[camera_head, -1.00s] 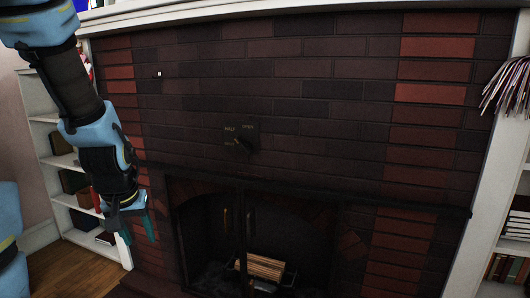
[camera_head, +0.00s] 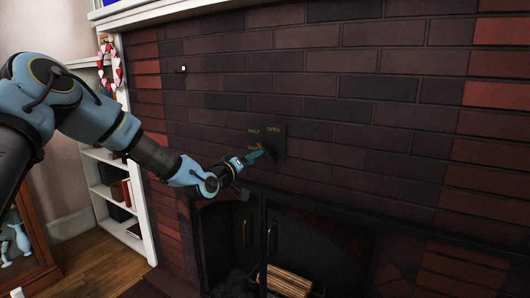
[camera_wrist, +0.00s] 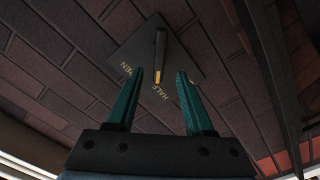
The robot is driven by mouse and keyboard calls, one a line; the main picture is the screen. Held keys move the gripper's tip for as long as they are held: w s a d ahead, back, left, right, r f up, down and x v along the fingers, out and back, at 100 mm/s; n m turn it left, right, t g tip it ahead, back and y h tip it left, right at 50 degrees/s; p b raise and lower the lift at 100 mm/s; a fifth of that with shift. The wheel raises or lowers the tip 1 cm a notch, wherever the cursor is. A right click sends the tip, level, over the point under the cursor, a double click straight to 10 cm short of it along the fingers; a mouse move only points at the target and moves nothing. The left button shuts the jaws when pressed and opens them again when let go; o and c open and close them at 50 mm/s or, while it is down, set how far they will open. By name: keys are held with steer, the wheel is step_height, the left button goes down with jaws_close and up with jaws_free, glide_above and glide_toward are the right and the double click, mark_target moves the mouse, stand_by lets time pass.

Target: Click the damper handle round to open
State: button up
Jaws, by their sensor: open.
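The damper plate (camera_head: 278,136) is a dark square on the brick wall above the firebox, with HALF and OPEN lettered on it. A third label at its lower left is too small to read. The damper handle (camera_wrist: 160,52) is a dark bar with a pale tip, standing out from the plate. In the head view it is mostly hidden by my fingers. My gripper (camera_head: 258,156) is open in front of the plate, its teal fingers pointing at it. In the wrist view the handle's tip lies between and slightly beyond the fingertips (camera_wrist: 160,74), with gaps on both sides.
A small white switch-like item (camera_head: 183,69) is on the wall at upper left. A white bookshelf (camera_head: 112,190) and a wooden cabinet (camera_head: 32,255) stand at left.

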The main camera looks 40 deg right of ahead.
mark_target(265, 154)
steer(key=p+x, duration=0.2)
steer(key=x, duration=0.6)
steer(key=shift+s+d, duration=0.1)
steer(key=shift+d, duration=0.05)
steer(key=shift+c, duration=0.4)
steer(key=c, duration=0.7)
steer(key=shift+f, duration=0.1)
jaws_close()
steer(key=shift+s+f, duration=0.1)
